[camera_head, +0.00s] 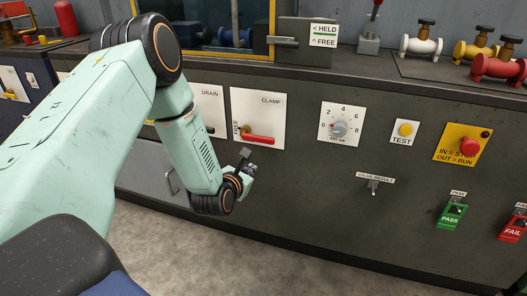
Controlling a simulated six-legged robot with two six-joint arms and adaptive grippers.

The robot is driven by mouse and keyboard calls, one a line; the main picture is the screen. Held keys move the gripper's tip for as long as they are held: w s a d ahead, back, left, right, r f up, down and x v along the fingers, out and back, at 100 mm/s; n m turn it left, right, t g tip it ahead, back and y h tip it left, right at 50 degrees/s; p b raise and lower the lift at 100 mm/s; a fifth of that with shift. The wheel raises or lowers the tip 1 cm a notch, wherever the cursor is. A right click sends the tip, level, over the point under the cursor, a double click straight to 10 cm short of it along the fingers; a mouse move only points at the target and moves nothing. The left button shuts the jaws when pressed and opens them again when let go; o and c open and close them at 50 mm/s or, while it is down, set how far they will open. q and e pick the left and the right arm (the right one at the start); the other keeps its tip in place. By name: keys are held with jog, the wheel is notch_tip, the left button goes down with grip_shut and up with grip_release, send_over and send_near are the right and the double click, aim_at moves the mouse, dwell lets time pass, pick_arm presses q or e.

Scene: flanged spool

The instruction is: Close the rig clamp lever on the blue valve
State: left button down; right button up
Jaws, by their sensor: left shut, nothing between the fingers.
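The clamp lever (259,139) is a red handle lying nearly level on a white plate (270,106) marked CLAMP, on the front of the bench. My left gripper (246,158) is just below the lever's left part, close to the plate's lower edge. It is shut and holds nothing; I cannot tell whether it touches the lever. A blue valve (234,37) shows behind the yellow-framed window at the top, partly hidden by glare and the frame. My right gripper is not in view.
A HELD/FREE sign (324,35) stands above the bench top. Right of the clamp plate are a dial (339,128), a TEST button (405,130) and a red stop button (470,146). White, yellow and red valves stand at top right. The floor (290,270) before the bench is clear.

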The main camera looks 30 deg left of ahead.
pick_arm(q)
jog(key=n, duration=0.3)
jog(key=shift+w+a+r, duration=0.1)
jog(key=shift+a+r, duration=0.1)
jog(key=shift+r, duration=0.05)
